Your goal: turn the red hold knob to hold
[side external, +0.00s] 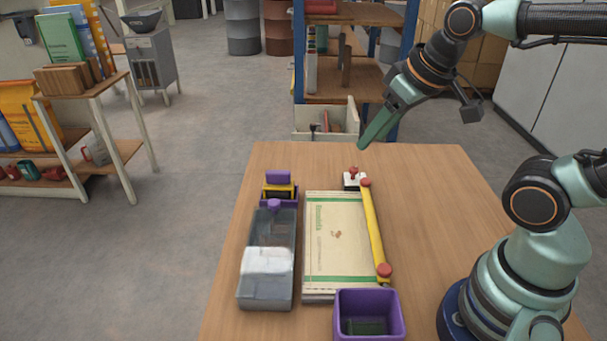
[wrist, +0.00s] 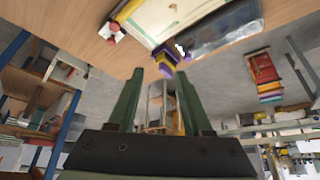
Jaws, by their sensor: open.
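The red hold knob (side external: 353,172) stands on a small white block (side external: 350,182) near the far edge of the table. In the wrist view the red knob (wrist: 111,37) shows at the upper left. My gripper (side external: 362,145) is above the far table edge, a little above and beyond the knob and apart from it. In the wrist view my gripper's two green fingers (wrist: 157,98) are spread with nothing between them. Which way the knob is set cannot be told.
A yellow bar (side external: 374,225) with red ends lies beside a flat sack (side external: 336,240). A grey clear-sided bin (side external: 249,270) and a purple-yellow part (side external: 279,190) stand left. A purple box (side external: 369,295) is at the near edge.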

